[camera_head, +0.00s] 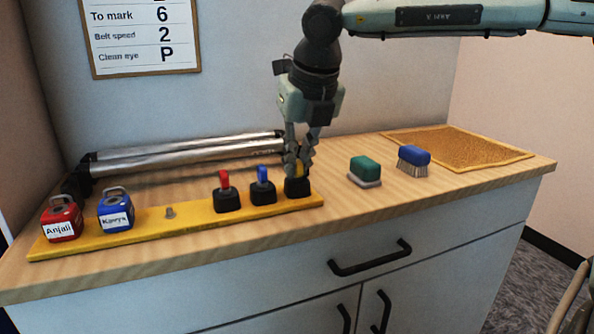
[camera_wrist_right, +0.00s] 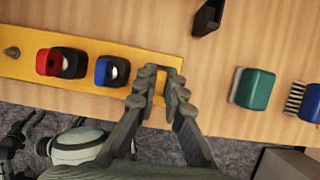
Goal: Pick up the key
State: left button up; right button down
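A yellow key-like piece (camera_head: 299,169) stands in the rightmost black block (camera_head: 297,187) on the yellow board (camera_head: 150,226). My right gripper (camera_head: 299,163) points down over this block, with its fingers on both sides of the yellow piece. In the wrist view the right gripper's fingertips (camera_wrist_right: 160,80) are close together with a narrow yellow gap between them. Whether they press on the piece is unclear. A red key (camera_head: 224,179) and a blue key (camera_head: 263,173) stand in two black blocks to the left. My left gripper is not in view.
Red (camera_head: 61,218) and blue (camera_head: 115,210) padlocks with name labels and a small metal peg (camera_head: 170,213) are on the board's left half. Metal rollers (camera_head: 180,153) lie behind. A green eraser (camera_head: 365,169), a blue brush (camera_head: 413,157) and a cork mat (camera_head: 455,147) are to the right.

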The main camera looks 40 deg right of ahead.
notch_tip(320, 180, up, 10)
jog(key=shift+r+p, duration=1.6)
jog(key=shift+r, duration=0.65)
